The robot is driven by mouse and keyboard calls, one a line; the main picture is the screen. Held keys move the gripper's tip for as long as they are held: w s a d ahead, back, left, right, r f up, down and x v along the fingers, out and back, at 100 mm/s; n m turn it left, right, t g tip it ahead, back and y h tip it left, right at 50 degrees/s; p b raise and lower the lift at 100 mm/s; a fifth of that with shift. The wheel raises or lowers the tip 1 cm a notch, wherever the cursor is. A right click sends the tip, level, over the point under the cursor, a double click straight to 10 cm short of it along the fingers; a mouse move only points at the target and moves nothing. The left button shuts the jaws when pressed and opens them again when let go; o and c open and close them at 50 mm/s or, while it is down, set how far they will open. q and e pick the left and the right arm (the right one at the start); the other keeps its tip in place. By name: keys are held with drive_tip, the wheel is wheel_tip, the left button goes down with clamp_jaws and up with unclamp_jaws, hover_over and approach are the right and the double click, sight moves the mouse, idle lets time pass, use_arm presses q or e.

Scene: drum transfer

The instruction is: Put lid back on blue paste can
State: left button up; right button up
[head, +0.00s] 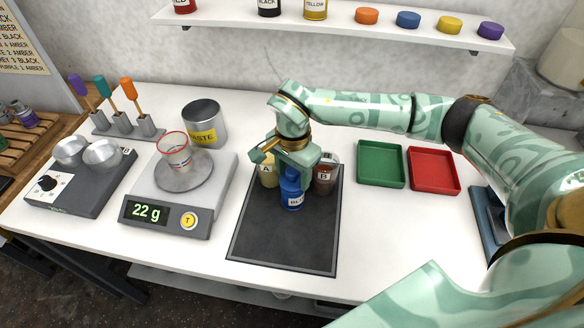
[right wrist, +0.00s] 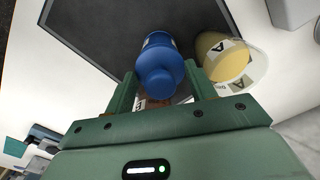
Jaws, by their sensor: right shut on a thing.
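The blue paste can (head: 294,201) stands on the dark mat, its label partly readable in the head view. My right gripper (head: 291,172) is above it, pointing down, shut on a blue lid (right wrist: 158,84) with a narrow top. In the right wrist view the can's blue body (right wrist: 158,46) shows just beyond the lid, in line with it. The lid looks to be at the can's top, but I cannot tell if it is fully seated. My left gripper is not in view.
Jar A (head: 268,177) and brown jar B (head: 324,180) stand close on either side. The dark mat (head: 285,245) is clear in front. A scale (head: 165,210) reading 22 g is left. Green (head: 381,181) and red (head: 432,187) trays are right. Coloured discs, including blue (head: 408,19), lie on the shelf.

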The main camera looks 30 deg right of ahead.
drive_tip(key=shift+p, duration=0.55)
idle(1.0)
drive_tip(key=shift+f, duration=0.15)
idle(0.9)
drive_tip(key=shift+p, duration=0.3)
idle(0.4)
drive_tip(key=o, duration=1.5)
drive_tip(key=shift+c, duration=0.2)
drive_tip(key=shift+r+p, duration=3.1)
drive_tip(key=shift+r, duration=0.45)
